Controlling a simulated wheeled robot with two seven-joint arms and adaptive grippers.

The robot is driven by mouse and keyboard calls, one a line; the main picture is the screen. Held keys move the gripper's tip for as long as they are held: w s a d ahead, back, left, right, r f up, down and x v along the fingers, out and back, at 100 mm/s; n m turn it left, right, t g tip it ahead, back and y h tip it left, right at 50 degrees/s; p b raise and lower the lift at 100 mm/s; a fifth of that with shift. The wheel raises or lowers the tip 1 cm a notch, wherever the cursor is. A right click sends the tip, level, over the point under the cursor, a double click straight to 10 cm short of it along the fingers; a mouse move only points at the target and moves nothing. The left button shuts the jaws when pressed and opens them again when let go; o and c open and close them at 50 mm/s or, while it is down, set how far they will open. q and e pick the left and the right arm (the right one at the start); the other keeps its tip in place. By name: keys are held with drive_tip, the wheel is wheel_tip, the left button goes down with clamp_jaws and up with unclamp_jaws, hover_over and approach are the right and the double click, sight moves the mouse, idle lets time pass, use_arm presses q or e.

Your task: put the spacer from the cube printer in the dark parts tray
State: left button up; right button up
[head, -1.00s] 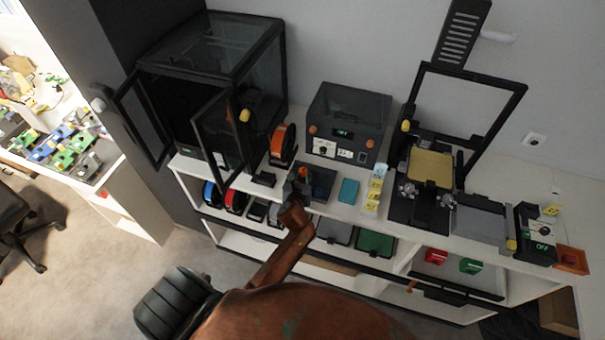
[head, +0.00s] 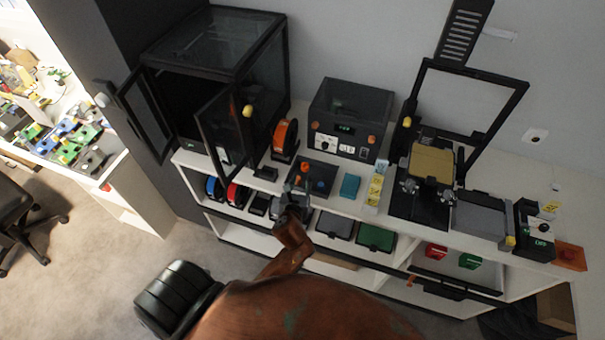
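The dark parts tray (head: 323,186) lies on the white shelf top, in front of the grey boxed machine. A small orange piece (head: 304,168), which looks like the spacer, sits at the tray's back left. The cube printer (head: 211,45) stands at the left, a dark-framed glass box with its doors swung open; its inside is mostly dark. My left gripper (head: 298,186) is at the tray's front left edge, pointing away from me. Its fingers look spread and empty, apart from the orange piece. My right gripper is not in view.
An orange spool (head: 285,140) and the grey boxed machine (head: 347,120) stand behind the tray. A teal block (head: 350,186) and yellow notes (head: 375,188) lie to its right. An open-frame printer (head: 432,162) stands further right. Bins fill the lower shelf.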

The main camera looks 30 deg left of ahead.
use_arm(q)
drive_tip(key=shift+v, duration=1.15)
drive_tip(key=shift+s, duration=0.1)
